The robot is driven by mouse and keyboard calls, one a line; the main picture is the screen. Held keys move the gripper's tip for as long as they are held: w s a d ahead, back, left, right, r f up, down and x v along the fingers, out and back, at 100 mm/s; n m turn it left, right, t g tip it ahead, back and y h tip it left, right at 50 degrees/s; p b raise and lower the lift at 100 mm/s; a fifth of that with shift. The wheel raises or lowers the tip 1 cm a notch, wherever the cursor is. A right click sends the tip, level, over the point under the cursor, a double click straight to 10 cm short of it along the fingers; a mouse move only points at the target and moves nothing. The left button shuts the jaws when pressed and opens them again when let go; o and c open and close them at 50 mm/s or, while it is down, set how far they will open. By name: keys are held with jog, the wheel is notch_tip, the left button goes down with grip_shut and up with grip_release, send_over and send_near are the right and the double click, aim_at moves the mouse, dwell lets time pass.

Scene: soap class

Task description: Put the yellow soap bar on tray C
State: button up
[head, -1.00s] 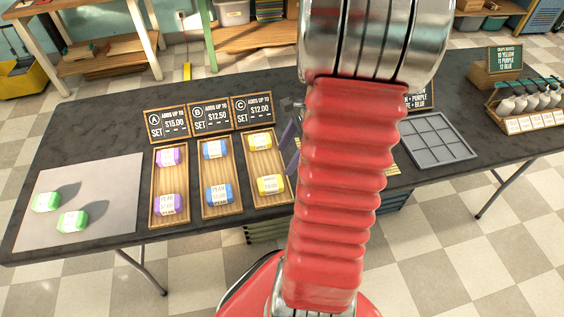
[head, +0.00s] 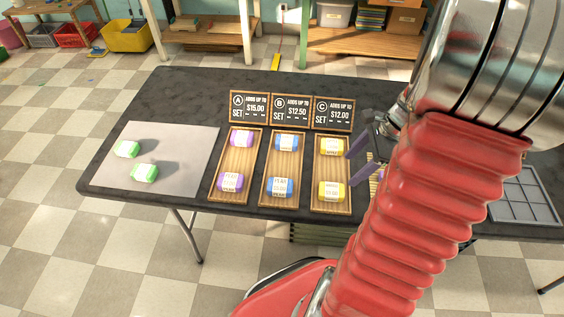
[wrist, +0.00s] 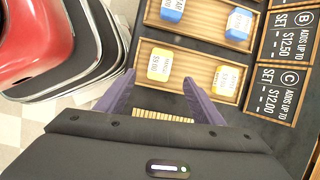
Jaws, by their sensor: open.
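Tray C is a wooden tray (head: 333,172) below the C sign. It holds two yellow soap bars, one at the back (head: 331,147) and one at the front (head: 331,191). They also show in the wrist view as a left bar (wrist: 160,65) and a right bar (wrist: 227,80). My gripper (head: 357,167) is open and empty, at the right side of tray C in the head view. In the wrist view its purple fingers (wrist: 158,84) point toward the tray, apart from each other with no soap between them.
Tray A (head: 236,165) holds two purple bars and tray B (head: 283,165) two blue bars. Two green bars (head: 145,173) lie on a grey mat (head: 180,140). A grey compartment tray (head: 525,195) is at right. A slatted wooden piece (wrist: 163,116) lies below my fingers.

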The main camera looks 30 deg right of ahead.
jog(key=a+r+n+t+h, duration=0.1)
jog(key=a+r+n, duration=0.4)
jog(key=a+n, duration=0.3)
jog(key=s+a+r+n+t+h, duration=0.1)
jog(key=a+r+n, duration=0.5)
jog(key=a+n, duration=0.2)
jog(key=s+a+r+n+t+h, duration=0.1)
jog(key=a+r+n, duration=0.5)
jog(key=a, duration=0.4)
jog(key=shift+a+r+n, duration=0.15)
jog(key=shift+n, duration=0.75)
